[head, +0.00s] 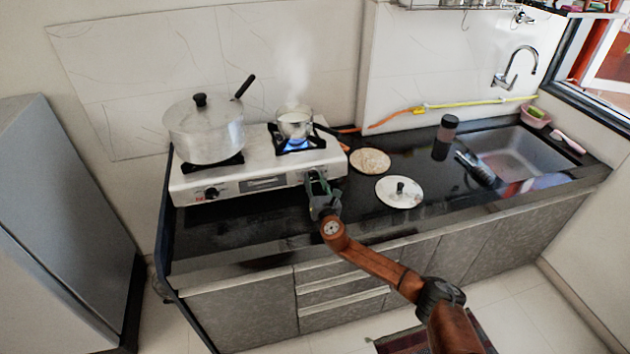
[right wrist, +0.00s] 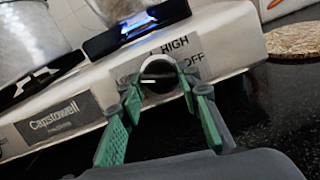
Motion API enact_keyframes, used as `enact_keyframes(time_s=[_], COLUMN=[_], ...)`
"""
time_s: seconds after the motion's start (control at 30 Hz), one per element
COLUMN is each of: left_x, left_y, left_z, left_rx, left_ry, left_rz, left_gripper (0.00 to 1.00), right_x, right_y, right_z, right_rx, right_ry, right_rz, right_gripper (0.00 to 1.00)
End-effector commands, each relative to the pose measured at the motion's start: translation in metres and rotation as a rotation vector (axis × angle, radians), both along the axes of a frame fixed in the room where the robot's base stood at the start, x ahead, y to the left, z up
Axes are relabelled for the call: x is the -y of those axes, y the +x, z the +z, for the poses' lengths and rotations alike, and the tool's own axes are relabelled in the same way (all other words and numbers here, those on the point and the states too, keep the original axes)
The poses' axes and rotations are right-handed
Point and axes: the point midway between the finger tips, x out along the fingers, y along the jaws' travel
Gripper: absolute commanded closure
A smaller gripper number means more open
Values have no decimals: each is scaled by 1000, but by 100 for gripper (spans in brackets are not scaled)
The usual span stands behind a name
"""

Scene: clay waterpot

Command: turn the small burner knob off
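The white stove (head: 262,172) stands on the black counter. Its right burner (head: 297,146) shows a blue flame under a small steaming glass pot (head: 295,120). The dark round burner knob (right wrist: 158,76) is on the stove's front face, beside printed HIGH and OFF labels. My right gripper (head: 318,184) is in front of this knob. In the right wrist view the green-padded fingers (right wrist: 160,88) are apart, with their tips to either side of the knob. I cannot tell whether they touch it. My left gripper is not in view.
A large lidded pot (head: 204,130) sits on the left burner, above another knob (head: 211,193). A round mat (head: 370,161) and a lid (head: 399,191) lie right of the stove. A dark jar (head: 445,136) stands near the sink (head: 522,155). The counter before the stove is clear.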

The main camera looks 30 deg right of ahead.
Motion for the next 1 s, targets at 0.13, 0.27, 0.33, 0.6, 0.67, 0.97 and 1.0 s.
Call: enact_keyframes(time_s=[0.13,0.27,0.33,0.6,0.67,0.97,1.0], left_x=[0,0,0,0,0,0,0], left_y=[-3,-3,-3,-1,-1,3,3], left_z=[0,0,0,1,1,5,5], left_rx=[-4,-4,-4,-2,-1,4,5], left_ry=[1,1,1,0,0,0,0], left_rz=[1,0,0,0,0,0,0], left_gripper=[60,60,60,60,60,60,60], right_x=[0,0,0,0,0,-1,-2], right_y=[0,0,0,0,0,0,0], right_z=[0,0,0,0,0,1,1], right_rx=[0,0,0,9,15,66,74], right_ry=[0,0,0,38,62,270,305], right_rz=[0,0,0,-9,-15,-61,-69], right_gripper=[82,91,93,94,94,94,94])
